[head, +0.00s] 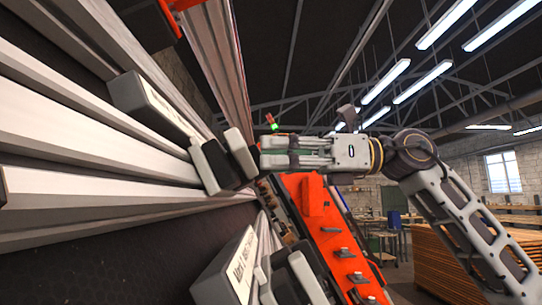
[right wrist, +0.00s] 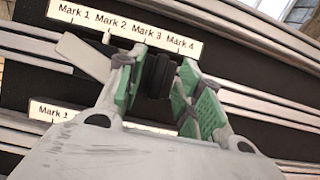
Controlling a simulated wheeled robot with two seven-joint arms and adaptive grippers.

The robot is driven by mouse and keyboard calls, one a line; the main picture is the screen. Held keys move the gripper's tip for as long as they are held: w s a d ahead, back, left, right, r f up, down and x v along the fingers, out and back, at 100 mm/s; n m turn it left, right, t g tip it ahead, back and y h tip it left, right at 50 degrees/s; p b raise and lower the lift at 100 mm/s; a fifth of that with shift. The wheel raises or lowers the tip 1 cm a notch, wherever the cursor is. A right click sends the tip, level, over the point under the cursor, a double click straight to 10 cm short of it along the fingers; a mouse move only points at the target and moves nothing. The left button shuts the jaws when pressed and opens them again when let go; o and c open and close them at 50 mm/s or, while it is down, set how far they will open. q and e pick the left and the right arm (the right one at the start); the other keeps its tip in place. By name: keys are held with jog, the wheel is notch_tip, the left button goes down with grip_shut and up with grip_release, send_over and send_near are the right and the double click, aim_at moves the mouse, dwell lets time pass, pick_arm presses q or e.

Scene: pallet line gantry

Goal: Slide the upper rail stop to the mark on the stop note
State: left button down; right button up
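The upper rail stop (head: 213,163), a dark block with grey parts, sits on the pale rails at the left of the head view. In the right wrist view, its dark body (right wrist: 159,74) shows between and beyond my finger pads. My right gripper (head: 265,152) is open and points at the stop from the right. Its green-padded fingers (right wrist: 160,98) are spread; I cannot tell whether they touch the stop. The upper scale plate (right wrist: 125,25) reads Mark 1 to Mark 4; the stop is below Mark 3. No stop note can be made out. My left gripper is not in view.
A lower scale plate (head: 228,272) and a second stop (head: 290,277) are below, close to the first. An orange machine part (head: 318,205) stands under my right gripper. Stacked boards (head: 450,260) and workbenches are farther right.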

jog(key=d, duration=1.1)
dwell(0.6)
